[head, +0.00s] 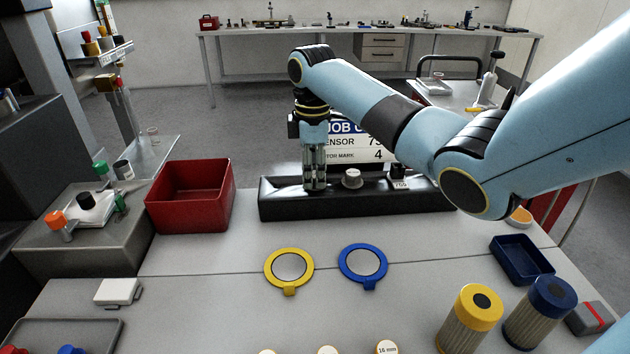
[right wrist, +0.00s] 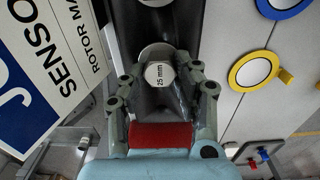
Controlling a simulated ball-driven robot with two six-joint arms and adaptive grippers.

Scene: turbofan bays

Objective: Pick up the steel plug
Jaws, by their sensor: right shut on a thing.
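My right gripper (head: 314,184) points down at the left part of a long black tray (head: 290,208). In the right wrist view, its fingers (right wrist: 166,88) are closed around a steel plug (right wrist: 160,74) with a pale hexagonal top marked "25 mm". A round grey rim shows behind the plug. In the head view the fingers mostly hide the plug, and I cannot tell whether it is clear of the tray. A silver round knob-like piece (head: 352,178) sits on the tray just right of my gripper. My left gripper is not in view.
A job card (head: 350,143) stands behind the tray. A red bin (head: 190,200) is at left. A yellow ring (head: 289,266) and a blue ring (head: 363,263) lie in front. A blue bin (head: 522,260) and two filter-like cylinders (head: 470,318) are at right.

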